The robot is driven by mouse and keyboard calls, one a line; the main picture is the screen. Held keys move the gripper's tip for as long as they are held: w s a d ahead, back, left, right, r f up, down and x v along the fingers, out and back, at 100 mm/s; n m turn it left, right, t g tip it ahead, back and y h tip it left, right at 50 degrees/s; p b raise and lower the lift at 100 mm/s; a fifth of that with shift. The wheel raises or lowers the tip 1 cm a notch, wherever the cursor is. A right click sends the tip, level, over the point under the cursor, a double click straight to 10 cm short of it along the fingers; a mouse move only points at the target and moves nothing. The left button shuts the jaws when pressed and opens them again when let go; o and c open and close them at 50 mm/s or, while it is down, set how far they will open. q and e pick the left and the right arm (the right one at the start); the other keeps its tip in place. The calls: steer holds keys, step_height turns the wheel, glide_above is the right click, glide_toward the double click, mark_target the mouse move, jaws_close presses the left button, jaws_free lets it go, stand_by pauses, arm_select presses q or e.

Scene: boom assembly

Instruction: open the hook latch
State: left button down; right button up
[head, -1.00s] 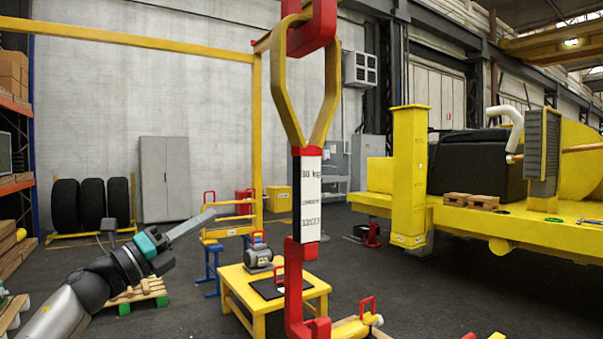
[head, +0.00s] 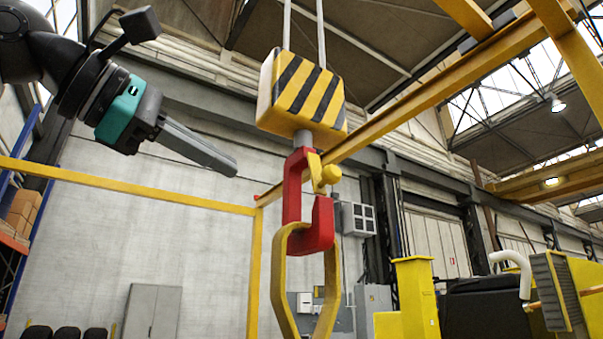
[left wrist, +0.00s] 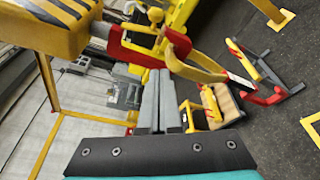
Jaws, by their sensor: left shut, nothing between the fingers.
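A red crane hook (head: 293,205) hangs below a yellow and black striped hook block (head: 301,95). A yellow latch with a round knob (head: 330,174) sits at the hook's upper right side. A yellow sling link (head: 278,285) hangs in the hook's bowl. My left gripper (head: 232,168) is shut and empty, to the left of the hook and apart from it. In the left wrist view the gripper fingers (left wrist: 157,100) point toward the red hook (left wrist: 132,48), with the latch knob (left wrist: 158,15) beyond. My right gripper is not in view.
A yellow beam (head: 430,95) runs behind the hook, and another yellow beam (head: 120,187) crosses the left side. Two light cables (head: 321,35) rise above the block. A yellow machine (head: 415,295) stands at lower right. The air between gripper and hook looks clear.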

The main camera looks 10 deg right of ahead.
arm_select(q)
steer(key=shift+d, duration=0.1)
steer(key=w+d+p, duration=0.2)
steer(key=w+d, duration=0.1)
steer(key=d, duration=0.8)
steer(key=shift+w+r+p, duration=0.15)
steer(key=shift+w+p, duration=0.1)
steer(key=shift+p, duration=0.15)
